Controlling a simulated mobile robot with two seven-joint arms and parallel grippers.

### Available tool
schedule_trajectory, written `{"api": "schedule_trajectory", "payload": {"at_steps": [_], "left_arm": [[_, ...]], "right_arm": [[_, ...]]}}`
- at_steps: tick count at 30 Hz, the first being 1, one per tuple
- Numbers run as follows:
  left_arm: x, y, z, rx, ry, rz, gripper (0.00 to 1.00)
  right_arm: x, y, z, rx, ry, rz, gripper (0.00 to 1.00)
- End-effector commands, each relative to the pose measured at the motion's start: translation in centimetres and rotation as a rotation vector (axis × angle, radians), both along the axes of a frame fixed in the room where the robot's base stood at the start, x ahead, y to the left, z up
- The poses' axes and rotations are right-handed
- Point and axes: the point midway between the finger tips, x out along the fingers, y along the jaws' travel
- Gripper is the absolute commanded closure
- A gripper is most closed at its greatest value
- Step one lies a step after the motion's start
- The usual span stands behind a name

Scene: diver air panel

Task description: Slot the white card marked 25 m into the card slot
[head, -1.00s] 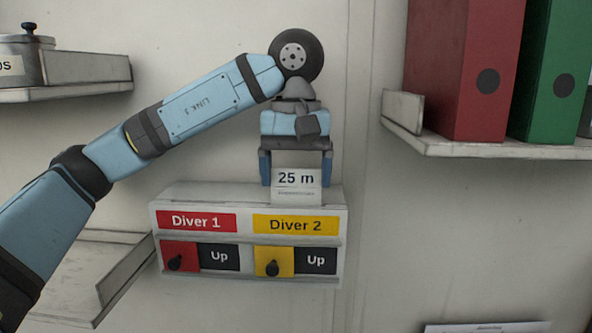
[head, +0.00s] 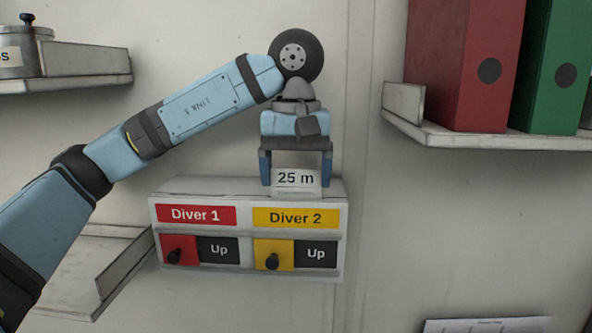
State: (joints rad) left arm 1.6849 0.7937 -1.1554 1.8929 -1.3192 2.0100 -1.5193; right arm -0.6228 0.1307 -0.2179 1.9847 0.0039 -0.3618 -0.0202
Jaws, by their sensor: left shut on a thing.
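The white card (head: 297,178) marked 25 m is upright between the fingers of my left gripper (head: 296,169), which is shut on it. The card stands at the top of the panel box (head: 215,187), above the yellow Diver 2 label (head: 296,217). Its lower edge meets the box top, and less of its lower part shows than before. The card slot itself is hidden by the card, so I cannot tell how deep the card sits. My right gripper is not in view.
The box front carries a red Diver 1 label (head: 196,214) and two knobs beside Up signs. A shelf with red (head: 463,65) and green (head: 551,68) binders is at the upper right. A pot (head: 17,54) stands on the upper left shelf. The wall right of the box is clear.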

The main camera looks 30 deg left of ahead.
Motion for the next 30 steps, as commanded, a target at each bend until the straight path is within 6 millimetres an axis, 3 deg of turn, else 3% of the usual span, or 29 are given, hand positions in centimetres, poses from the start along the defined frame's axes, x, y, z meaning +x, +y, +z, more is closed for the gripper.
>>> {"api": "schedule_trajectory", "payload": {"at_steps": [13,14,16,30], "left_arm": [[0.0,0.01,-0.4,0.0,0.0,0.0,0.4],[0.0,0.01,-0.4,0.0,0.0,0.0,0.14],[0.0,0.01,-0.4,0.0,0.0,0.0,0.0],[0.0,0.0,-0.24,0.0,0.0,0.0,0.0]], "right_arm": [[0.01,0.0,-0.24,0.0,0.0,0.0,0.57],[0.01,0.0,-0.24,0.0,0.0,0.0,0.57],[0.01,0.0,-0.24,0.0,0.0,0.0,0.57],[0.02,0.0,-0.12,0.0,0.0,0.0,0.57]]}}
